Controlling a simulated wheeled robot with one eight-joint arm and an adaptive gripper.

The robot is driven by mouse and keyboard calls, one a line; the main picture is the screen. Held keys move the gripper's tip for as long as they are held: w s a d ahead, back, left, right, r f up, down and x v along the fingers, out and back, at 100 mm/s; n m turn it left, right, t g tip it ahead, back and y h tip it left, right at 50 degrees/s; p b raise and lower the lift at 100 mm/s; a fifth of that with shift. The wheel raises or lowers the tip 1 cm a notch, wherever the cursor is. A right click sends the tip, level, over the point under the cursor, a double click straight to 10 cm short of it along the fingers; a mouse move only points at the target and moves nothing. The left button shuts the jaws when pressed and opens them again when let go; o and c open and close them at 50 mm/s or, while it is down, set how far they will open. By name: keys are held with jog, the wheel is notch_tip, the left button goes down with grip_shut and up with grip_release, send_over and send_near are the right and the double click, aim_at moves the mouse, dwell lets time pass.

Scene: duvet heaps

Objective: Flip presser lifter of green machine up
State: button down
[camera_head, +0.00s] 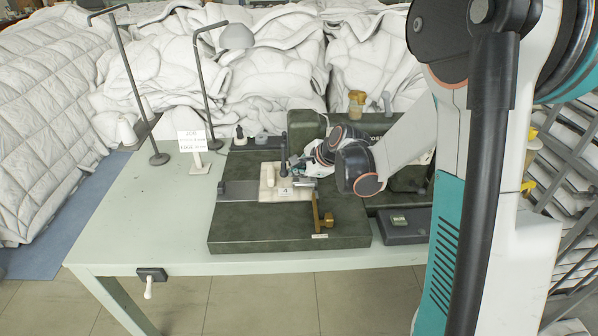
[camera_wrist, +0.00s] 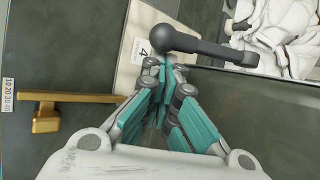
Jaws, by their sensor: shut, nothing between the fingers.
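The green machine (camera_head: 235,232) stands on the table, with a dark green bed and a pale plate marked 4 (camera_head: 285,194). A dark grey lever with a rounded end (camera_wrist: 205,47) lies across the top middle of the wrist view; it looks like the presser lifter, but I cannot be sure. My gripper (camera_wrist: 168,65) is shut and empty, its teal-padded fingertips close beside the lever's rounded left end. I cannot tell whether they touch it. In the head view my gripper (camera_head: 298,168) is over the plate, and my arm hides part of the machine.
A brass lever (camera_head: 322,215) stands out at the plate's right front and shows in the wrist view (camera_wrist: 47,118). A dark post (camera_head: 284,155) rises behind the plate. Thread stands (camera_head: 205,90) and a small sign (camera_head: 192,141) are at left. The table's left front (camera_head: 140,225) is clear.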

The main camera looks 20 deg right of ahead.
jog(key=shift+r, duration=0.1)
jog(key=shift+s+r+g+p, duration=0.15)
jog(key=shift+g+p, duration=0.15)
jog(key=shift+p, duration=0.05)
jog(key=shift+s+a+r+g+p, duration=0.1)
jog(key=shift+s+r+g+p, duration=0.05)
jog(key=shift+r+g+p, duration=0.3)
notch_tip(320, 180, up, 7)
jog(key=m+g+y+p, duration=0.1)
jog(key=g+p, duration=0.4)
jog(key=shift+m+y, duration=0.3)
jog(key=shift+y, duration=0.1)
jog(key=shift+s+r, duration=0.1)
jog(key=shift+r+p, duration=0.65)
jog(key=shift+r, duration=0.1)
